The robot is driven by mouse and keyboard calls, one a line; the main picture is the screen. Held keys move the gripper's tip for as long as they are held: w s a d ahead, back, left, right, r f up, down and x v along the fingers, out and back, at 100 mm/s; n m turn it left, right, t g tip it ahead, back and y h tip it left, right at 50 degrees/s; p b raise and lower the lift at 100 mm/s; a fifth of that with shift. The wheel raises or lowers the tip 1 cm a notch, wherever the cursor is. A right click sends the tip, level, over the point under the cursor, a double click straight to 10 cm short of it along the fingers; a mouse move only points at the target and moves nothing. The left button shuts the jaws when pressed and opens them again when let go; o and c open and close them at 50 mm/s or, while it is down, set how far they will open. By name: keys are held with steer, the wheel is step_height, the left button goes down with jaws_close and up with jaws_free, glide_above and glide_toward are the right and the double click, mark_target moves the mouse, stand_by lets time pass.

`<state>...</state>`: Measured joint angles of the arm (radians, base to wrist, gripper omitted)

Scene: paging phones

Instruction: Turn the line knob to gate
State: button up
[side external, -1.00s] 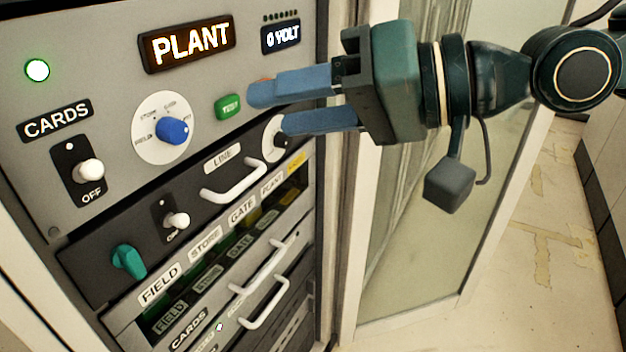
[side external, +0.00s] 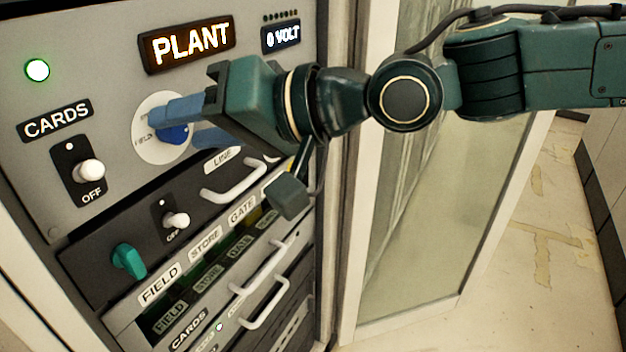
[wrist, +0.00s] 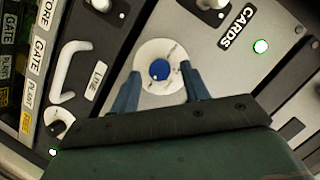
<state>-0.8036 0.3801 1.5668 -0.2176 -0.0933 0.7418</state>
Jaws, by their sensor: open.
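A round blue knob (side external: 175,136) sits on a white dial (side external: 143,146) with small dark lettering, on the grey panel under the PLANT display. The LINE label (side external: 222,160) lies below and to the right of this dial. My gripper (side external: 174,127) is at the dial, its two blue fingers apart. In the wrist view, the fingers of my gripper (wrist: 161,69) stand on either side of the blue knob (wrist: 159,70), with visible gaps. In the side view they hide part of the knob and lettering. I cannot read which position the knob marks.
A white CARDS toggle (side external: 89,171) and a lit green lamp (side external: 37,70) are left of the dial. A teal knob (side external: 128,260) and white drawer handles (side external: 234,184) are below. A small dark knob on a white dial (wrist: 57,126) shows in the wrist view.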

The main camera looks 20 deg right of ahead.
steer(key=shift+w+a+f, duration=0.1)
steer(key=shift+w+a, duration=0.1)
steer(key=shift+a, duration=0.1)
steer(key=c, duration=1)
steer(key=shift+n, duration=0.3)
steer(key=n+h, duration=0.1)
steer(key=n+t+h, duration=0.1)
steer(key=n, duration=0.1)
steer(key=shift+s+a+n, duration=0.15)
steer(key=shift+s+n, duration=0.05)
steer(key=shift+n, duration=0.1)
steer(key=n+t+h, duration=0.2)
steer(key=n, duration=0.2)
steer(key=shift+s+a, duration=0.1)
